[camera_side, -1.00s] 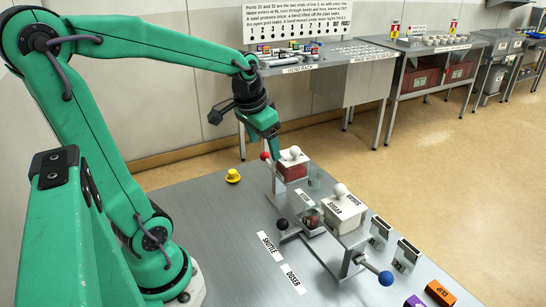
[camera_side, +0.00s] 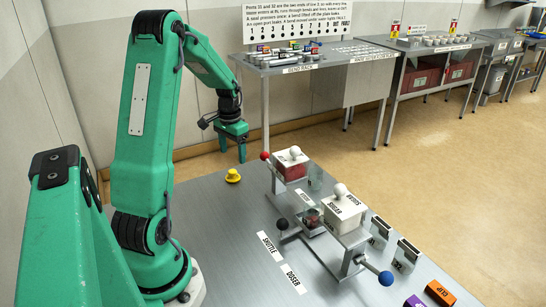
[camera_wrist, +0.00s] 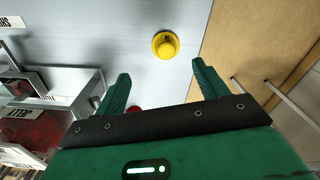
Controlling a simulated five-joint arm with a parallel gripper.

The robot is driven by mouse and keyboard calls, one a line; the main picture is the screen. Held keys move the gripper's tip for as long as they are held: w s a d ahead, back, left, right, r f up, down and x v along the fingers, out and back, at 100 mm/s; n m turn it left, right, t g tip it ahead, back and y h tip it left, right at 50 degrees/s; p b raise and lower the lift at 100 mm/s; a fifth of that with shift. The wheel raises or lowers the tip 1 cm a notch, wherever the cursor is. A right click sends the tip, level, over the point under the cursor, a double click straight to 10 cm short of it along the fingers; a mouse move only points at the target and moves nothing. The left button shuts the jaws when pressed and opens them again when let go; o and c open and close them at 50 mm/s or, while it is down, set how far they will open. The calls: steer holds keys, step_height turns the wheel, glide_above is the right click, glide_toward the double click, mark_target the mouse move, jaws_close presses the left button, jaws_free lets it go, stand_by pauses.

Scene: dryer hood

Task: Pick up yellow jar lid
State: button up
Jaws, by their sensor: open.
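The yellow jar lid (camera_side: 233,175) lies on the grey work table near its far left edge, with its knob upward. In the wrist view the lid (camera_wrist: 165,45) shows from above, ahead of my fingertips and roughly between their lines. My gripper (camera_side: 232,153) is above and just behind the lid in the side view, apart from it, pointing down. In the wrist view my gripper (camera_wrist: 160,76) has its two green fingers spread wide with nothing between them.
A red-handled box (camera_side: 292,166) and a box marked sugar (camera_side: 343,211) stand on the table (camera_side: 215,235) right of the lid. Shuttle (camera_side: 270,245) and doser (camera_side: 293,279) labels lie in front. The surface around the lid is clear.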

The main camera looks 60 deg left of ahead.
mark_target(232, 171)
steer(key=shift+s+a+f, duration=0.2)
steer(key=shift+a+f, duration=0.3)
steer(key=shift+f, duration=1.25)
steer(key=shift+f, duration=0.1)
steer(key=shift+w+f, duration=0.1)
steer(key=shift+f, duration=2.45)
steer(key=c, duration=1.1)
